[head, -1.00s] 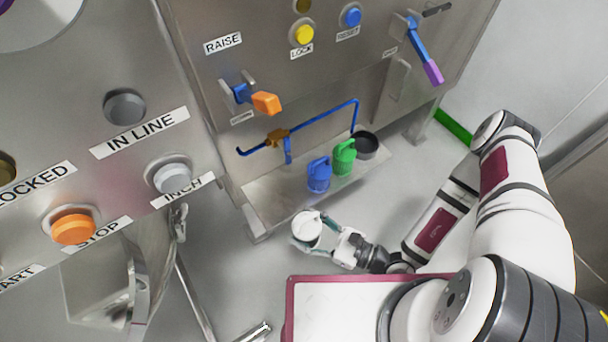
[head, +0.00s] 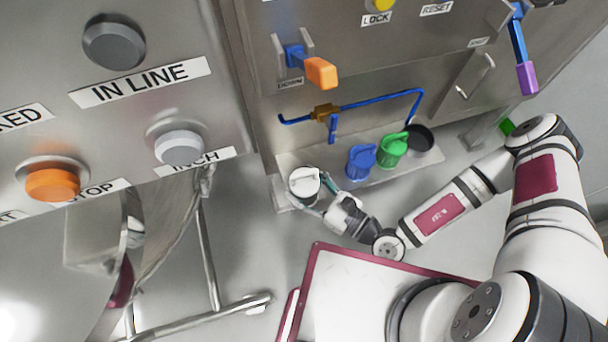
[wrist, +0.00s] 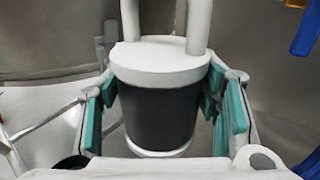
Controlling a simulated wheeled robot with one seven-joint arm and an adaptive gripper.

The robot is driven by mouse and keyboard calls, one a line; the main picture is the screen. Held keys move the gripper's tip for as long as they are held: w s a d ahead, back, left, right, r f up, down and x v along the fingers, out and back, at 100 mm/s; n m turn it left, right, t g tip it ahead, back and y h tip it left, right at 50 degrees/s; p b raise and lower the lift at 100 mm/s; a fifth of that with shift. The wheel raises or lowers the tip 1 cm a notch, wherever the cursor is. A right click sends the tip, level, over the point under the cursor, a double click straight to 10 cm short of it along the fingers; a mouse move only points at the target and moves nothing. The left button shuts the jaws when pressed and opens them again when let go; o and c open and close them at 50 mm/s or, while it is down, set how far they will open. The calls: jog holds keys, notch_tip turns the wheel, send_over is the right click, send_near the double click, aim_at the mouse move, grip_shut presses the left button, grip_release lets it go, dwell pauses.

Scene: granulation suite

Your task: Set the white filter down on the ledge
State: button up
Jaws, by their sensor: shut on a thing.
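The white filter (head: 304,182) is in my gripper (head: 309,194) at the left end of the ledge in the head view. In the wrist view the filter (wrist: 160,68) shows a white lid with a handle, a dark grey body and a white base. The teal finger pads of my gripper (wrist: 160,112) lie on both sides of its body. The filter is upright. The ledge (head: 330,196) is a metal shelf at the foot of the cabinet. I cannot tell whether the filter's base touches it.
A blue can (head: 361,162), a green can (head: 393,151) and a black round cup (head: 420,139) stand on the ledge to the right. A blue pipe (head: 385,100) with a brass fitting runs above. A metal frame (head: 208,250) stands to the left.

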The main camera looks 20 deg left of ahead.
aim_at(301, 170)
jog(key=w+b, duration=0.1)
jog(key=w+a, duration=0.1)
jog(key=w, duration=0.1)
jog(key=w+a+b, duration=0.1)
jog(key=shift+w+f+b, duration=0.15)
jog(key=shift+f+b, duration=0.1)
jog(key=shift+b, duration=0.05)
notch_tip(301, 170, down, 4)
jog(key=b, duration=0.4)
jog(key=shift+r+b, duration=0.25)
jog(key=shift+b, duration=0.15)
jog(key=shift+r, duration=0.1)
jog(key=o, duration=1.3)
